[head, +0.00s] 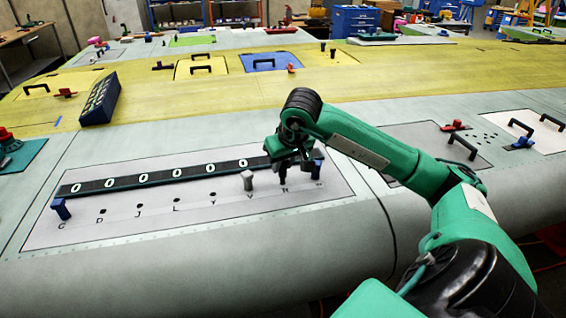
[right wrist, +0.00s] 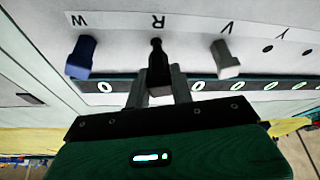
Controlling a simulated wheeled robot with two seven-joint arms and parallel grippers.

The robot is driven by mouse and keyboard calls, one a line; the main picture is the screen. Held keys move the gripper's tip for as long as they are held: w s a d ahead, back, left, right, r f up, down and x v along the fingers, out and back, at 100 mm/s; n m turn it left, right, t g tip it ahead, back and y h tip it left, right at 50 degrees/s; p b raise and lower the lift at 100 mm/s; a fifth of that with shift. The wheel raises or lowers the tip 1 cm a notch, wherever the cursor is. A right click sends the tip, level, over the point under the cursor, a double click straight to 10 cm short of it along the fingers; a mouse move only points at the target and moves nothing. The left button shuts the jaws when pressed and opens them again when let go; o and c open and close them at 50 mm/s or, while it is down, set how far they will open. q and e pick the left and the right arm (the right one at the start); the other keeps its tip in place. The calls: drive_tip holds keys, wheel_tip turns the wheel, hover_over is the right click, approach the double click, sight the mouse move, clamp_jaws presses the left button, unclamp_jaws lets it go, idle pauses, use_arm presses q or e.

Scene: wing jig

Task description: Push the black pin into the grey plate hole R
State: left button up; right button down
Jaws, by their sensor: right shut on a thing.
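The grey plate (head: 130,225) lies on the wing's near edge, with a row of lettered holes. My right gripper (head: 285,160) is above the plate's right end and shut on the black pin (head: 283,177). In the right wrist view, the black pin (right wrist: 157,62) sits between the two fingers (right wrist: 159,88), with its narrow end at the letter R (right wrist: 158,21). The pin's end hides hole R, so how deep it sits cannot be told. My left gripper is not in view.
A light grey pin (head: 247,180) stands at V, and a blue one (right wrist: 82,56) at W; both flank the black pin closely. Another blue pin (head: 61,209) stands at C. A dark strip with white rings (head: 158,177) runs behind the holes.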

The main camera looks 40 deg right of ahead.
drive_tip(key=shift+f+b, duration=1.05)
drive_tip(key=shift+f, duration=0.25)
drive_tip(key=c, duration=1.1)
unclamp_jaws()
drive_tip(key=shift+r, duration=0.15)
drive_tip(key=b+v, duration=0.1)
drive_tip(key=v, duration=1.2)
drive_tip(key=shift+s+r, duration=0.1)
drive_tip(key=shift+r, duration=0.15)
wheel_tip(320, 180, up, 7)
drive_tip(key=p, duration=0.6)
